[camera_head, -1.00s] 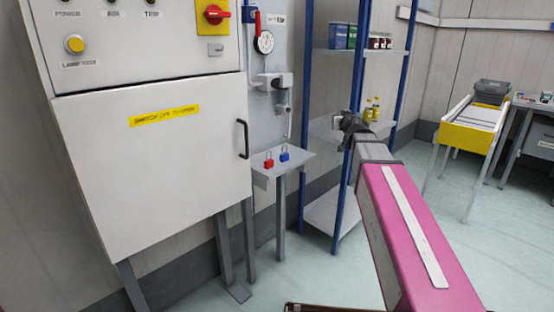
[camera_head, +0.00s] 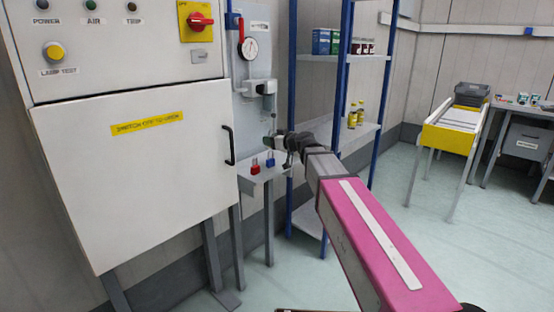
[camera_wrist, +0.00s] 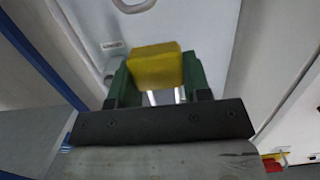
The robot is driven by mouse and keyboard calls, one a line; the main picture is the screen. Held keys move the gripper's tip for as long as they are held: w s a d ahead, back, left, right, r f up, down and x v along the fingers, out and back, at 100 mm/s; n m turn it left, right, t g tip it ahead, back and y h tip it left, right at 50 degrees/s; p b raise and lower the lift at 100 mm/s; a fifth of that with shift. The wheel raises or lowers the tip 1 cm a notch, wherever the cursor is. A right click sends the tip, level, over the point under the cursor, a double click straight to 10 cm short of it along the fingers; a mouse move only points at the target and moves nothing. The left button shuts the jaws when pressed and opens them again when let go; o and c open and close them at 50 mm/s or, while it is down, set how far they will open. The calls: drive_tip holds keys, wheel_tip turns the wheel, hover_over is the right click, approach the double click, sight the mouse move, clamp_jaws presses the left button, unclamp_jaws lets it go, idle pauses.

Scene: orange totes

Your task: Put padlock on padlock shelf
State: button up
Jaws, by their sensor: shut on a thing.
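The padlock shelf (camera_head: 246,183) is a small grey ledge right of the cabinet.
A white cabinet (camera_head: 140,190) with a black handle stands on the left. A blue-posted rack (camera_head: 291,100) with bottles and boxes stands close on the right.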

hover_over(284, 160)
wheel_tip(284, 160, down, 6)
drive_tip(key=shift+r, duration=0.2)
drive_tip(key=shift+f, duration=2.05)
drive_tip(key=o, duration=1)
drive_tip(key=shift+f, duration=0.1)
drive_tip(key=shift+c, duration=0.2)
